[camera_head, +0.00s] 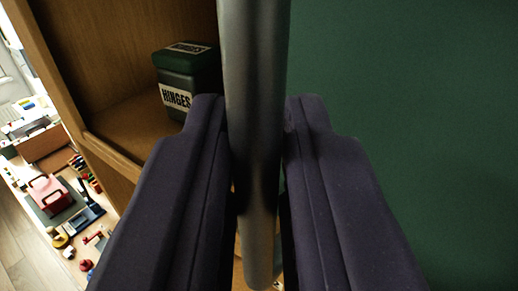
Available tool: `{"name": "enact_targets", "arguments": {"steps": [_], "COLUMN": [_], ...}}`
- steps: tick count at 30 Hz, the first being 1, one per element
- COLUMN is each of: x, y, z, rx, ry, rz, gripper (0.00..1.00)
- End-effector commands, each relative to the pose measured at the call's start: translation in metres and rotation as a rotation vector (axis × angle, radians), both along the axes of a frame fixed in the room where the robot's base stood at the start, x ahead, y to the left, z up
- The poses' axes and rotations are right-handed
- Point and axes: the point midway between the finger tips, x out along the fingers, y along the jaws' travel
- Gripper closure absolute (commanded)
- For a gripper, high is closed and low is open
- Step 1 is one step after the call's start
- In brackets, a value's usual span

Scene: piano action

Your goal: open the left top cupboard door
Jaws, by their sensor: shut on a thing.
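The cupboard door (410,100) is a flat green panel filling the right of the view. A grey upright bar handle (254,60) runs down the middle, in front of the door's left edge. My gripper (258,115) has its two dark purple fingers on either side of the bar and is shut on it. Left of the handle I see into the wooden cupboard (100,40), so the door stands at least partly open. The bar and fingers hide much of the door's edge.
A green box labelled HINGES (183,75) stands on the cupboard shelf (120,125) left of the handle. Far below at the left, a bench (40,185) holds a red toolbox (50,193) and several small items. Bare floor (20,245) shows at the lower left.

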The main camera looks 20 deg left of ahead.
Motion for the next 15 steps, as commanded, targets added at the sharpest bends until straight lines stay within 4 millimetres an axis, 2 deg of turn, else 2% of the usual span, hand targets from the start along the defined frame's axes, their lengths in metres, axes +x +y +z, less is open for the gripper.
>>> {"name": "enact_targets", "arguments": {"steps": [1, 6, 10, 15], "x": [-0.003, -0.014, -0.020, -0.025], "y": [-0.018, -0.059, -0.081, -0.097], "z": [-0.003, -0.001, 0.000, 0.000], "rx": [-0.002, -0.003, -0.001, -0.001], "ry": [0.003, 0.004, 0.004, 0.003], "rz": [-0.009, -0.006, -0.004, -0.003], "gripper": [1.00, 1.00, 1.00, 1.00]}}
